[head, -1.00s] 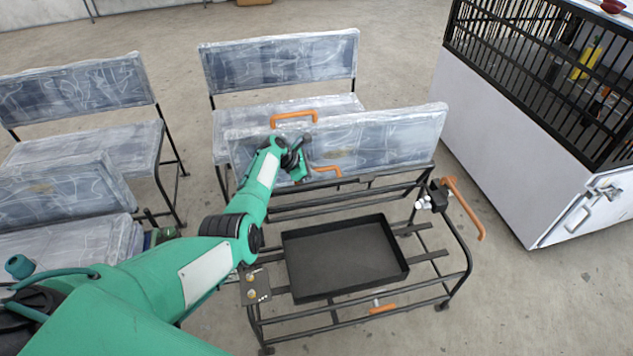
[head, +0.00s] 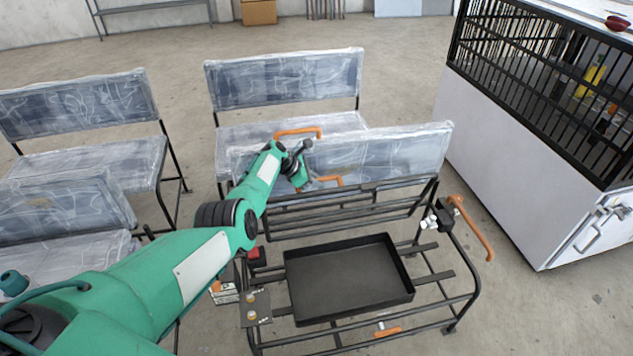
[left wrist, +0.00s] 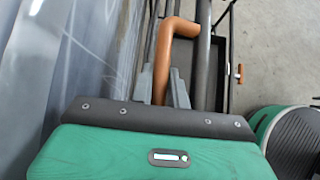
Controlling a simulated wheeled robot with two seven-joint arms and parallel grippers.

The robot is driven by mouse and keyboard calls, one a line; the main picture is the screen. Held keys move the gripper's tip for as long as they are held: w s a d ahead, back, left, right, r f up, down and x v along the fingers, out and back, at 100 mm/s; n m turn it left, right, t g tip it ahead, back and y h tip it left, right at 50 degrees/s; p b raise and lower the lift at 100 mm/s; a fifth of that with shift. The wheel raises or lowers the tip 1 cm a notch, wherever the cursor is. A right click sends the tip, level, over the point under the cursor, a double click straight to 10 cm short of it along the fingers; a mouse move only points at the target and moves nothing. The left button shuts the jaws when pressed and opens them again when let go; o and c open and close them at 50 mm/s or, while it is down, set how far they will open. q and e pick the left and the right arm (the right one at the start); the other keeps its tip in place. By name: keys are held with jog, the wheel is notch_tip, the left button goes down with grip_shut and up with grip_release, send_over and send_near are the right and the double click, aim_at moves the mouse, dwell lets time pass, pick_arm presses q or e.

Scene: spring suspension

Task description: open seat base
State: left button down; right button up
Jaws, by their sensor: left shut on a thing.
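The seat base (head: 400,150), a plastic-wrapped panel, stands tilted up along the rear of the black tube frame (head: 461,240). My left gripper (head: 305,182) is at the panel's left part. In the left wrist view its two grey fingers (left wrist: 160,86) are shut on an orange handle (left wrist: 178,27), with the wrapped panel (left wrist: 65,70) close on the left. My right gripper is in neither view.
A black tray (head: 350,278) lies open in the frame. An orange lever (head: 474,228) sticks out on the frame's right. Other wrapped seats (head: 285,80) stand behind and at left. A white cabinet with a black grille (head: 520,160) stands at right, across bare floor.

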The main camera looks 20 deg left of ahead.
pick_arm(q)
jog(key=c, duration=1.7)
grip_release()
jog(key=shift+f, duration=0.1)
jog(key=shift+o, duration=0.3)
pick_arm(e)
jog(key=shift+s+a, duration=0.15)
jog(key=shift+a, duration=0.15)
